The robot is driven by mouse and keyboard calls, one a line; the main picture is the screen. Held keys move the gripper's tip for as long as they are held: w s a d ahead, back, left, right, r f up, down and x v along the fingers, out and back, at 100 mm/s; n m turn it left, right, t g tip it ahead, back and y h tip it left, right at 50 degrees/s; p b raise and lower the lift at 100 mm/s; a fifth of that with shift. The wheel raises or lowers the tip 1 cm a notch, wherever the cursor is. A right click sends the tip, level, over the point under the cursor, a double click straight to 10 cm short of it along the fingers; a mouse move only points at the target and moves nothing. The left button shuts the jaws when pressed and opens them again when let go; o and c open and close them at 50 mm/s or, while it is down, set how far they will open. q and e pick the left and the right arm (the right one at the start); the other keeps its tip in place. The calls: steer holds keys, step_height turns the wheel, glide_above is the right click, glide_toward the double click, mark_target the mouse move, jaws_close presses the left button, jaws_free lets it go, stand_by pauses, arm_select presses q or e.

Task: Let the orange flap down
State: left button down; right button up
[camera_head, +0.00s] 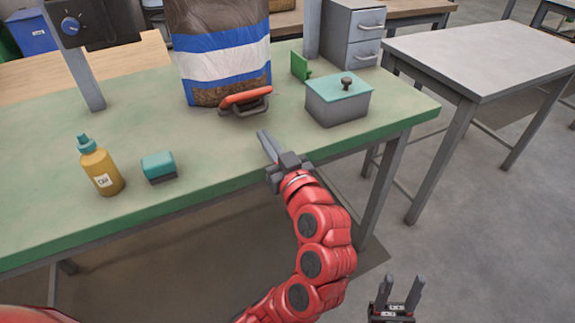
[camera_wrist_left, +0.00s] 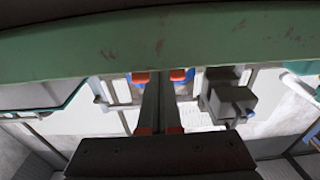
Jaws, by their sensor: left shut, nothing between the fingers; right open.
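The orange flap (camera_head: 246,96) is on a dark grey bracket on the green table (camera_head: 215,155), just in front of the large bag (camera_head: 222,62). It sits tilted above the bracket, with a gap showing under its right part. My left gripper (camera_head: 265,140) is shut and empty over the table's front part, a short way below and right of the flap in the head view, not touching it. Its fingers (camera_wrist_left: 160,100) show side by side in the left wrist view, where I cannot make out the flap. My right gripper (camera_head: 398,292) is open and empty, low at the right.
A grey box with a teal lid (camera_head: 338,98) stands right of the flap. A small green plate (camera_head: 300,66) is behind it. A yellow bottle (camera_head: 100,168) and a teal block (camera_head: 159,166) stand at the left. The table between them and my left gripper is clear.

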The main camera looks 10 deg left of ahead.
arm_select(q)
steer(key=v, duration=1)
steer(key=shift+s+r, duration=0.35)
steer(key=shift+r, duration=0.1)
steer(key=shift+d, duration=0.1)
